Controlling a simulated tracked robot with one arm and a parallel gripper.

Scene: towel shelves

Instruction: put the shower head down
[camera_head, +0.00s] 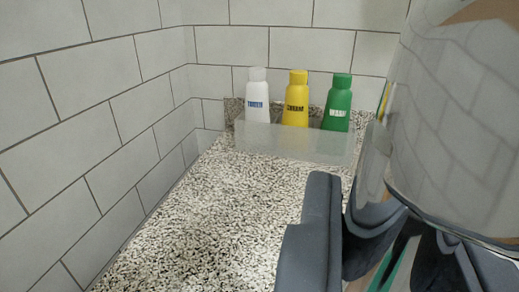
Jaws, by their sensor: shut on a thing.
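The shower head (455,130) appears as a large shiny chrome body filling the upper right. It mirrors the wall tiles and is cut off by the picture edge. My gripper (365,235) shows as dark grey fingers at the lower right, shut on the shower head. The exact contact is partly hidden by the fingers and the chrome body. The shower head is in front of the speckled stone surface (205,225); I cannot tell whether it touches it.
A frosted clear tray (290,141) at the back holds a white bottle (257,98), a yellow bottle (296,100) and a green bottle (338,104). White tiled walls (85,110) rise at left and back. The speckled surface in front of the tray is clear.

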